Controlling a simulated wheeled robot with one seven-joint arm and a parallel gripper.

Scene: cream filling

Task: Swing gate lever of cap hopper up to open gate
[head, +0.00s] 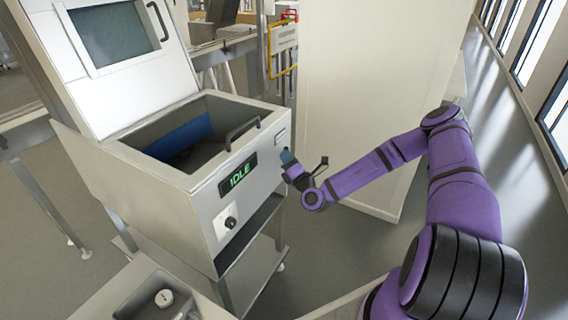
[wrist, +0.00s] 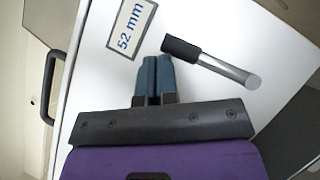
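The cap hopper (head: 190,190) is a pale box with an open top and a green IDLE display. The gate lever (wrist: 212,62) is a metal rod with a black grip (wrist: 180,48) on the hopper's pale side panel. In the wrist view it slants from the grip at upper left down to the rod's end at lower right. My gripper (wrist: 155,62) has its two blue fingers together, with only a thin line between them. The fingertips are just left of and below the black grip, which is not between them. In the head view my gripper (head: 288,157) is at the hopper's right side; I cannot make out the lever there.
A "52 mm" label (wrist: 131,28) is on the panel, left of the lever. A black handle (head: 243,133) is on the hopper's rim, and a knob (head: 230,222) sits below the display. A tall pale panel (head: 365,80) stands behind my arm. Open floor lies right.

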